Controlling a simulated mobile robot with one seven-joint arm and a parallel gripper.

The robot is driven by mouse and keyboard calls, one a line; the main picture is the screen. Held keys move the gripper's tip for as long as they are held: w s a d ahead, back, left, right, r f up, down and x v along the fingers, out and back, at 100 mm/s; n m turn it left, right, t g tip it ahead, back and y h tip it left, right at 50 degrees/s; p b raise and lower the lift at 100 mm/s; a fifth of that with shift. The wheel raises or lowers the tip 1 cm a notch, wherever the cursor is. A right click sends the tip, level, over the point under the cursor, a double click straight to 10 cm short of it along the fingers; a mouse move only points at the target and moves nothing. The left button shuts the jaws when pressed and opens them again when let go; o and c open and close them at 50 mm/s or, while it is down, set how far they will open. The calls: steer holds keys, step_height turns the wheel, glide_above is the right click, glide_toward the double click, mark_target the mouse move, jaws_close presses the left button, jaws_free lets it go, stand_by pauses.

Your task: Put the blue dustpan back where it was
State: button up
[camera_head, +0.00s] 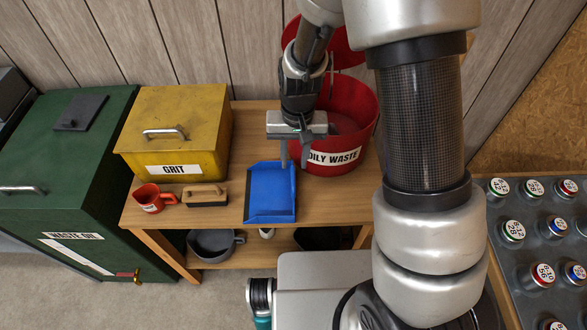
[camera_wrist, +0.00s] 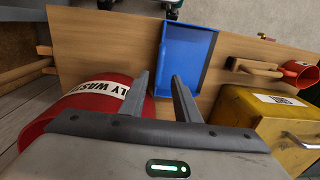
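The blue dustpan (camera_head: 270,192) lies on the wooden bench top, its wide end near the front edge. It also shows in the wrist view (camera_wrist: 186,55), just beyond my fingertips. My gripper (camera_head: 295,163) points down over the back end of the dustpan, beside the red oily waste bin. In the wrist view its two fingers (camera_wrist: 162,84) stand apart, with nothing visibly clamped between them. The dustpan's handle is not clearly seen, and I cannot tell whether a finger touches the dustpan.
The red oily waste bin (camera_head: 350,112) stands close on the right. To the left are a brush (camera_head: 207,197), a red jug (camera_head: 150,198) and a yellow grit box (camera_head: 178,130). A dark pan (camera_head: 212,245) sits on the lower shelf (camera_head: 240,258). Bare bench top (camera_head: 333,196) shows right of the dustpan.

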steer(key=s+d+r+t, duration=0.1)
steer(key=s+d+r, duration=0.15)
steer(key=r, duration=0.65)
steer(key=s+d+r+t, duration=0.1)
steer(key=d+r, duration=0.2)
steer(key=r, duration=0.6)
steer(key=s+d+r+t, duration=0.3)
steer(key=s+d+r, duration=0.4)
steer(key=s+r, duration=0.3)
steer(key=shift+s+r+t, duration=0.2)
steer(key=shift+s+t, duration=0.1)
steer(key=shift+s, duration=0.45)
